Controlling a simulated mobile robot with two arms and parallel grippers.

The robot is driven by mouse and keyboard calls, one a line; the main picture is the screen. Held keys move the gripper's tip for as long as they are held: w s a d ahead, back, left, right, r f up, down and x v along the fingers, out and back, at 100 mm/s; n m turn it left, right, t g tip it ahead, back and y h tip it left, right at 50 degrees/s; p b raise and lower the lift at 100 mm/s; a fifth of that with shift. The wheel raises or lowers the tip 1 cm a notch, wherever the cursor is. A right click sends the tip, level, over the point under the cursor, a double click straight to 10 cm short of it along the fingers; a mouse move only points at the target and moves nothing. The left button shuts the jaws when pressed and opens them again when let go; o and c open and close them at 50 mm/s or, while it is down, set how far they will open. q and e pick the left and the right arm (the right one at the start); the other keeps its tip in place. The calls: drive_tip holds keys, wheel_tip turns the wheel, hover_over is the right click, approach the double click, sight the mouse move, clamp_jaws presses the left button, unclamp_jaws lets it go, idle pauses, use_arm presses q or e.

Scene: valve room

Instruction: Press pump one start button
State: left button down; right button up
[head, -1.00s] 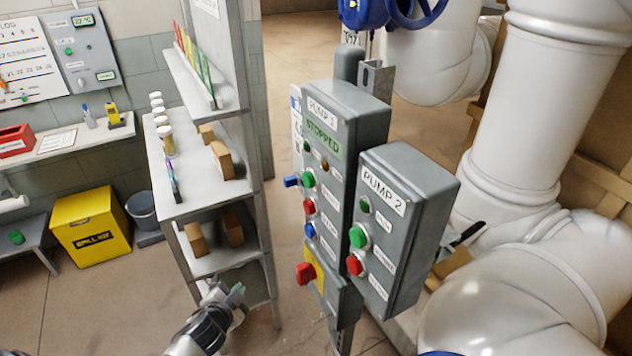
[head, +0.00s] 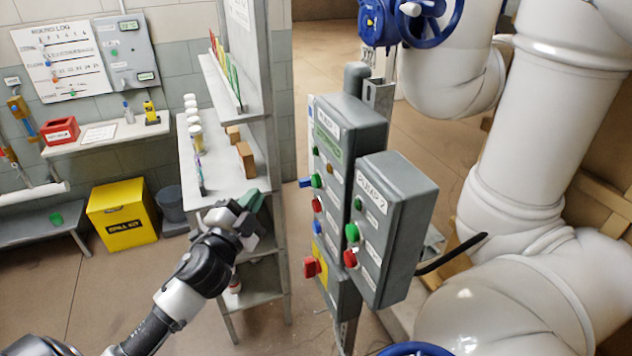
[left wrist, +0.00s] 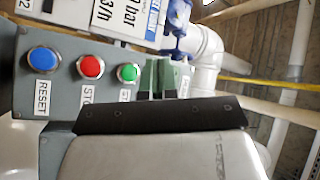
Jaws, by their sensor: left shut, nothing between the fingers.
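The grey Pump 1 control box (head: 348,120) stands on a post in the head view's middle. Its green start button (head: 316,181) sits above a red stop button (head: 317,205) and a blue button (head: 317,227). In the left wrist view the green button (left wrist: 127,73) sits beside the red stop button (left wrist: 91,67) and blue RESET button (left wrist: 42,60). My left gripper (head: 250,203) is shut and empty, left of the box in the head view and apart from it. Its green fingertips (left wrist: 163,76) appear just right of the green button in the wrist view. My right gripper is out of view.
The Pump 2 box (head: 400,205) is mounted close to the right, with green and red buttons. A red knob (head: 311,266) on yellow sticks out below Pump 1's buttons. A shelf unit (head: 225,165) stands left behind my gripper. Large white pipes (head: 540,130) fill the right.

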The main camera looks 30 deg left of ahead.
sight(317, 181)
use_arm(q)
drive_tip(key=shift+w, duration=0.1)
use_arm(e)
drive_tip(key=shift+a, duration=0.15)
use_arm(q)
drive_tip(key=w+d, duration=0.5)
drive_tip(key=w, duration=0.1)
drive_tip(key=shift+w+d, duration=0.3)
drive_tip(key=shift+d, duration=0.05)
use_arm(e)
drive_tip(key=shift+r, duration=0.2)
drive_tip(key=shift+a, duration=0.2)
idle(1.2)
use_arm(q)
drive_tip(key=shift+w, duration=0.1)
idle(0.4)
drive_tip(key=shift+w+d, duration=0.25)
